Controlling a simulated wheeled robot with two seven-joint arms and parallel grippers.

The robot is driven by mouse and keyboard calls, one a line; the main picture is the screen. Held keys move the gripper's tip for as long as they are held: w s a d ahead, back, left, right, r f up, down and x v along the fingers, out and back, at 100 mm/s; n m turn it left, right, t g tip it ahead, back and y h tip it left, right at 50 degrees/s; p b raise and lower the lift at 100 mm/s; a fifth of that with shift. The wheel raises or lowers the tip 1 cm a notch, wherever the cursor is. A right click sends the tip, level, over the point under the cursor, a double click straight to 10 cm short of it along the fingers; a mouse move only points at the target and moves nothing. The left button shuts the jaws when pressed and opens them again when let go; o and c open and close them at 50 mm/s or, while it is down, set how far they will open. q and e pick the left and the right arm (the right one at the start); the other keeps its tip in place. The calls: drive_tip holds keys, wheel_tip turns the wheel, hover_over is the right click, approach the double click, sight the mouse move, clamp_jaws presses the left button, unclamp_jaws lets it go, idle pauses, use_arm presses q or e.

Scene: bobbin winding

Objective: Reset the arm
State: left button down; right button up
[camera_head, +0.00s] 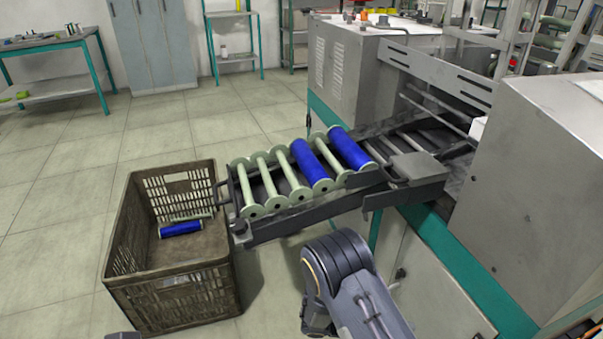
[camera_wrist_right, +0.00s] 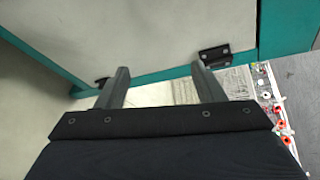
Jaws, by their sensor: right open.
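My right arm (camera_head: 345,275) shows at the bottom middle of the head view, in front of the machine; its gripper is out of sight there. In the right wrist view my right gripper (camera_wrist_right: 160,85) is open and empty, its two fingers apart in front of the machine's pale lower panel. A small dark piece (camera_head: 124,336) at the bottom left edge of the head view may be part of my left arm; my left gripper cannot be made out.
A machine (camera_head: 545,150) stands at right. Its sloping rack (camera_head: 290,222) holds several bobbins, pale green and blue (camera_head: 309,163). A brown crate (camera_head: 175,290) on the floor holds a blue bobbin (camera_head: 180,229) and a pale one (camera_head: 190,216). The floor at left is clear.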

drive_tip(key=s+a+r+m+t+y, duration=0.1)
drive_tip(key=s+r+m+t+y, duration=0.1)
drive_tip(key=s+r+m+y, duration=0.7)
drive_tip(key=s+a+r+m+t+y, duration=0.1)
drive_tip(key=s+r+m+t+y, duration=0.2)
drive_tip(key=r+m, duration=0.75)
drive_tip(key=s+r+m+y, duration=0.5)
drive_tip(key=s+m+y, duration=0.15)
drive_tip(key=m, duration=0.75)
wheel_tip(320, 180, up, 27)
drive_tip(key=p, duration=2.6)
drive_tip(key=shift+w+a+t, duration=0.15)
drive_tip(key=shift+a+t, duration=0.15)
